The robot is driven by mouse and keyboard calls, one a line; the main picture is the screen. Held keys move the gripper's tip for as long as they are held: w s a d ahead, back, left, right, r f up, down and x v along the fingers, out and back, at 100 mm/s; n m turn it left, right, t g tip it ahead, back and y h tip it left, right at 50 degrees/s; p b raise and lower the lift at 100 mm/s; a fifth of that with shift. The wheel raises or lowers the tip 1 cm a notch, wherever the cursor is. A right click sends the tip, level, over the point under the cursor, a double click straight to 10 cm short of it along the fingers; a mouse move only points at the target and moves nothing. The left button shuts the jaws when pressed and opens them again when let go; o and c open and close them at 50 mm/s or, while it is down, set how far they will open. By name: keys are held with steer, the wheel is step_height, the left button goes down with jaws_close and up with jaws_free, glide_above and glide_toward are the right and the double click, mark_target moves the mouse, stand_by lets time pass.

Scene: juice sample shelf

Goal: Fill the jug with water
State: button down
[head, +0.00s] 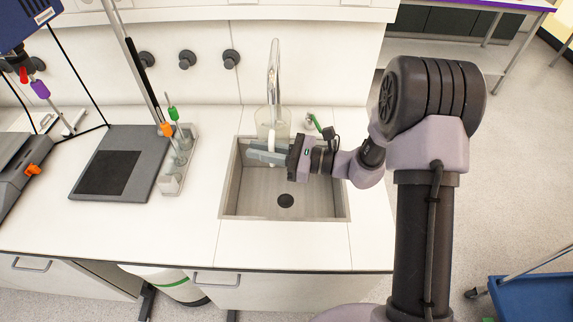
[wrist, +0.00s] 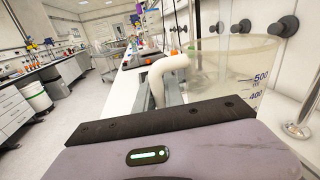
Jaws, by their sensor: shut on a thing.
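The jug (head: 264,119) is clear, with a pale handle, and sits at the back of the sink under the tap (head: 274,62). In the wrist view the jug (wrist: 222,62) shows 500 and 400 marks, and its handle (wrist: 158,72) is near. My gripper (head: 268,155) reaches in from the right over the sink (head: 232,190) and is shut on the jug's handle. The jug looks upright. I see no clear water stream or water level. The jug's lower part is hidden behind my gripper.
A rack with pipettes (head: 178,160) and a grey stand base (head: 120,160) are on the counter left of the sink. Wall knobs (head: 187,59) are behind. The counter in front of the sink is clear. A blue cart (head: 530,296) stands at the lower right.

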steer(key=s+d+b, duration=0.1)
steer(key=s+d, duration=0.3)
steer(key=s, duration=0.7)
steer(key=shift+s+d+b, duration=0.15)
steer(key=shift+s+b, duration=0.15)
steer(key=shift+d, duration=0.1)
